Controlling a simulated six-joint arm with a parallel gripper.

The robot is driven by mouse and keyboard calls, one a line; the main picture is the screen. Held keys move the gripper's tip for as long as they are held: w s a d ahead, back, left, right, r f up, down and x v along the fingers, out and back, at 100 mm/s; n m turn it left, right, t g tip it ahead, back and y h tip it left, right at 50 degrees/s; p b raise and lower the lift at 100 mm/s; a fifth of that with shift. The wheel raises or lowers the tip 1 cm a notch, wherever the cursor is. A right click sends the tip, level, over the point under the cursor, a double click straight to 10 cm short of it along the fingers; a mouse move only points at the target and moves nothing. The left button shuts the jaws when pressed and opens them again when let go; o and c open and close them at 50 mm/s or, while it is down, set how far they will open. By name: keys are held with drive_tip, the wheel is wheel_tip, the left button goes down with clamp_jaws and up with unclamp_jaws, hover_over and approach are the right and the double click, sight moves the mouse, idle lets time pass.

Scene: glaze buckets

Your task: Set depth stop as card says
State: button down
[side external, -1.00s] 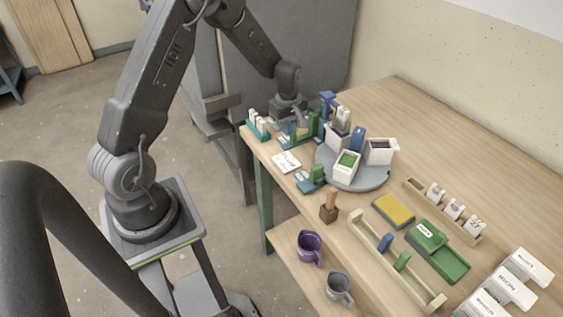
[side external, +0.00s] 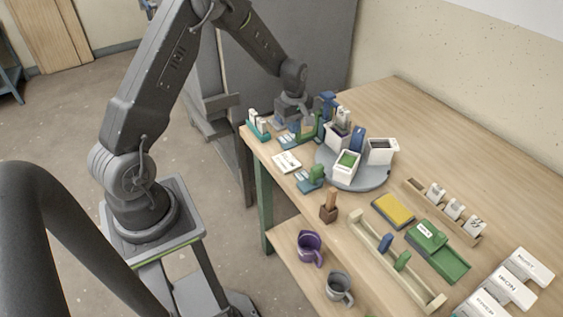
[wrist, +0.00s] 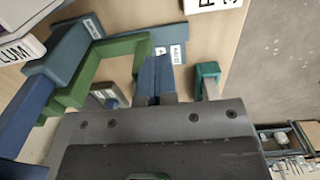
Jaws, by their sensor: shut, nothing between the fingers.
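My gripper (side external: 294,106) is over the far left corner of the table, close beside a green and blue stand (side external: 322,125). In the wrist view my fingers (wrist: 154,68) are together and empty, near the stand's green frame (wrist: 105,62). The stand has a blue block and blue base plate with small white labels; their text is too small to read. I cannot tell which part is the depth stop or where it is set. The white card (side external: 287,162) lies near the table's left edge. Its edge shows in the wrist view (wrist: 218,4), mostly cut off.
A grey turntable (side external: 358,184) with white buckets stands right of the stand. A teal rack (side external: 258,128) with white pieces is at the left edge. A second small green and blue stand (side external: 312,178) is nearer.

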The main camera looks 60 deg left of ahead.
wheel_tip(320, 180, up, 7)
drive_tip(key=shift+s, duration=0.25)
idle(0.5)
drive_tip(key=s+d+r+m+t, duration=0.1)
drive_tip(key=s+d+r+m, duration=0.35)
drive_tip(key=r, duration=0.25)
drive_tip(key=s+d+r+m+t, duration=0.1)
drive_tip(key=s+d+r+m, duration=0.2)
drive_tip(key=d+r, duration=0.35)
drive_tip(key=s+d+r+m+t, duration=0.1)
drive_tip(key=s+d+r+m, duration=0.1)
drive_tip(key=s+m, duration=0.3)
drive_tip(key=s+d+r+m+t, duration=0.2)
drive_tip(key=s+d+m, duration=0.3)
drive_tip(key=s, duration=0.6)
drive_tip(key=shift+d+t, duration=0.25)
drive_tip(key=shift+t, duration=0.05)
